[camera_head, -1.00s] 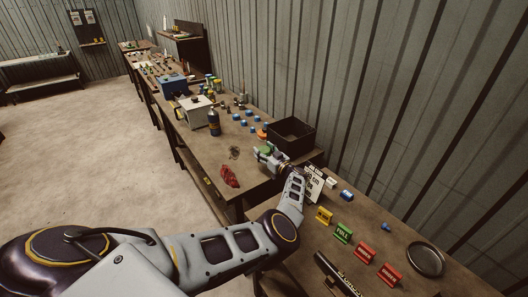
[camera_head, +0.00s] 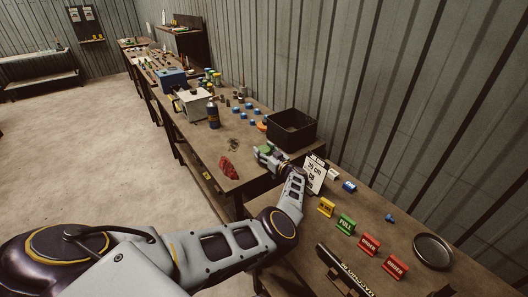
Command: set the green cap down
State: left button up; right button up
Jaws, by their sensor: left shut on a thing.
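My left arm reaches over the workbench from the left. My left gripper (camera_head: 265,152) is near the bench surface, just in front of the black bin. It is shut on the green cap (camera_head: 264,147), which shows only as a small green patch at the fingertips. The fingers hide part of the cap, and I cannot tell whether it touches the bench. My right gripper is not in view.
A black bin (camera_head: 291,141) stands behind the gripper. Several blue caps, an orange cap (camera_head: 261,127) and a dark bottle (camera_head: 213,116) are further back. A red rag (camera_head: 229,166) lies left. A white sign (camera_head: 314,174), colored label blocks and a round dish (camera_head: 433,268) are at right.

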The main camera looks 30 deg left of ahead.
pick_arm(q)
jog(key=shift+f, duration=0.1)
dwell(0.5)
jog(key=shift+f+b, duration=0.3)
jog(key=shift+b, duration=0.1)
jog(key=shift+f+b, duration=0.35)
dwell(0.3)
